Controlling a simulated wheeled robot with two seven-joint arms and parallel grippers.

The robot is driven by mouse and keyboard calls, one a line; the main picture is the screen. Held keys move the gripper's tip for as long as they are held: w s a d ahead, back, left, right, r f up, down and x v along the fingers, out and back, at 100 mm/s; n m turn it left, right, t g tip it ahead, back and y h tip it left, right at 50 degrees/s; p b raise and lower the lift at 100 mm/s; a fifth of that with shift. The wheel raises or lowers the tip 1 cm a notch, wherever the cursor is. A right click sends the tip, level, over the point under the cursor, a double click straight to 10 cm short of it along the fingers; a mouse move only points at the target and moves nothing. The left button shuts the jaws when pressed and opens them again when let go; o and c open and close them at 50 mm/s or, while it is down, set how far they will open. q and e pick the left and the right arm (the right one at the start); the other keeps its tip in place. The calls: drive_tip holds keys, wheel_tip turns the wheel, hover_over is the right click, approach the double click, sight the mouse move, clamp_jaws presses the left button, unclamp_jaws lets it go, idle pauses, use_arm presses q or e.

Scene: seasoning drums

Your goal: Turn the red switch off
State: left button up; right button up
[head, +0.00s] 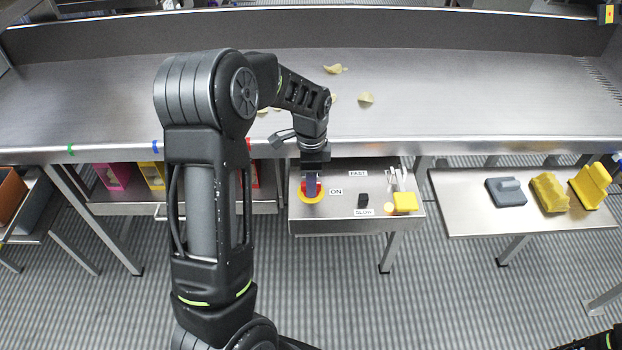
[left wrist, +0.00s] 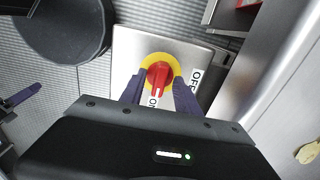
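The red switch (left wrist: 158,74) is a red rotary knob on a yellow ring, set on a metal panel. Its white mark lies toward the ON label (left wrist: 153,101); the OFF label (left wrist: 195,80) is to the right in the left wrist view. In the head view the yellow ring (head: 311,199) shows below my left gripper (head: 312,182). In the left wrist view its two purple fingers stand apart on either side of the knob, with gaps visible. A purple finger of what looks like my right gripper (left wrist: 20,98) shows at the left edge; its opening cannot be told.
Chips (head: 366,98) lie on the metal conveyor surface (head: 460,90) above. A side shelf (head: 470,213) at right holds grey and yellow pieces.

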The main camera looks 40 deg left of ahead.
use_arm(q)
clamp_jaws()
idle(0.4)
